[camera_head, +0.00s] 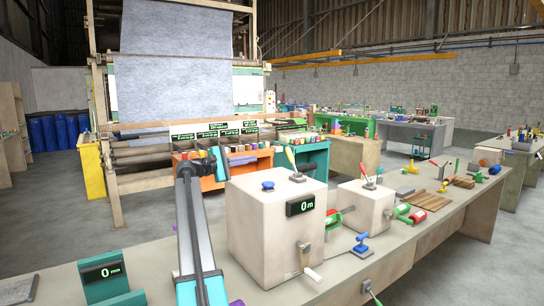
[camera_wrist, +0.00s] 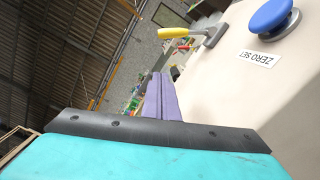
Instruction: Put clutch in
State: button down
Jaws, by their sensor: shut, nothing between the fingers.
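No control is labelled as a clutch in these views. A large beige box (camera_head: 262,228) on the bench carries a blue knob (camera_head: 268,185) and a tilted lever (camera_head: 297,177) on top. In the wrist view the knob (camera_wrist: 270,15) sits beside a "ZERO SET" label, with a yellow-handled lever (camera_wrist: 180,18) beyond it. A blue-handled lever (camera_head: 362,244) stands on the bench to the right of the box. My gripper has purple fingers (camera_wrist: 160,97), closed together and empty, apart from the knob and levers. In the head view it barely shows at the bottom edge (camera_head: 237,303).
The large box has a "0 m" display (camera_head: 300,205) and a crank (camera_head: 305,258). A smaller beige box (camera_head: 360,208) with a lever stands to its right. A teal "0 mm" display (camera_head: 105,277) is at the left. Wooden slats (camera_head: 430,198) lie farther along the bench.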

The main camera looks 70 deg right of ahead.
aim_at(292, 160)
jog(key=shift+d, duration=0.1)
jog(key=p+x, duration=0.2)
jog(key=x, duration=0.7)
jog(key=shift+s+d, duration=0.15)
jog(key=shift+s, duration=0.1)
jog(key=shift+s+r+p, duration=0.15)
jog(key=shift+s+p, duration=0.2)
jog(key=shift+s+a+r+p, duration=0.2)
jog(key=shift+s, duration=0.3)
jog(key=shift+s+a+r+p, duration=0.15)
jog(key=shift+s+r, duration=0.1)
jog(key=shift+s, duration=0.25)
jog(key=shift+s+a+r+p, duration=0.2)
jog(key=shift+s, duration=0.3)
